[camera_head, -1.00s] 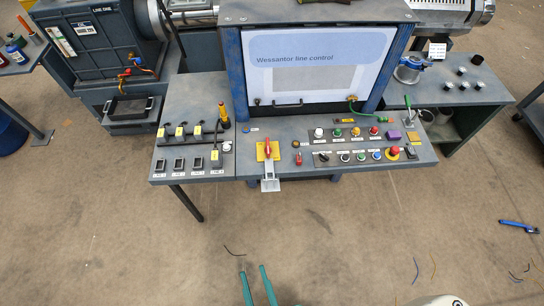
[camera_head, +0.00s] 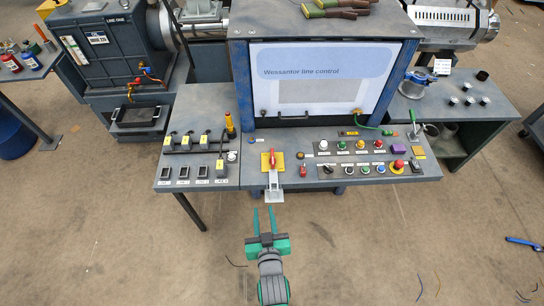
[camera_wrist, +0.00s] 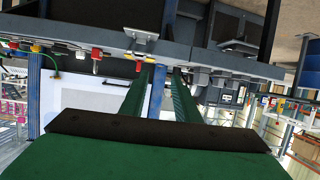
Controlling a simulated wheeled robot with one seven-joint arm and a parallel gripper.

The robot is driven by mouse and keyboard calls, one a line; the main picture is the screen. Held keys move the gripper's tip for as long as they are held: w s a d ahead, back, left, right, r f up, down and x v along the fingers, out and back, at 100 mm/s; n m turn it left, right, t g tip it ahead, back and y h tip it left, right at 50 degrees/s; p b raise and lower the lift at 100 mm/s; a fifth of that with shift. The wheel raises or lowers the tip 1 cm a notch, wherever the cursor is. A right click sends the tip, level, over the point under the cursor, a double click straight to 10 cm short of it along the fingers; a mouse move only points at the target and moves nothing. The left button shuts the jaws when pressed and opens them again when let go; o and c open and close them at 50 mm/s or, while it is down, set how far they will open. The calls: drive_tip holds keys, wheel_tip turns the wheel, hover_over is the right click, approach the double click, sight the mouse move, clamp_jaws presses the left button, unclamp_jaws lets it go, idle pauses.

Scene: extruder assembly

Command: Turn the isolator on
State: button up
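The isolator is a red handle on a yellow plate (camera_head: 272,160) near the front edge of the control desk. The handle looks upright in the head view, pointing away from me. A pale grey bracket (camera_head: 274,190) sits just below it at the desk edge. My gripper (camera_head: 264,211) has two green fingers, apart with nothing between them. It is in front of the desk, short of the bracket and not touching it. The wrist view looks upside down; the bracket (camera_wrist: 141,34) shows ahead, slightly left of the fingers (camera_wrist: 160,78), with a small red part near it.
A red emergency button (camera_head: 397,166) and several coloured buttons stand right of the isolator. A red padlock-like item (camera_head: 303,171) is close on its right. Black switches (camera_head: 184,172) with yellow tags lie left. The line control screen (camera_head: 320,75) rises behind.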

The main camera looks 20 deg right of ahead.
drive_tip(key=m+g+h, duration=0.1)
approach(273, 158)
drive_tip(key=shift+w+f, duration=0.1)
drive_tip(key=shift+w, duration=0.1)
drive_tip(key=x, duration=1)
drive_tip(key=shift+w+d+f, duration=0.1)
drive_tip(key=shift+w, duration=0.2)
clamp_jaws()
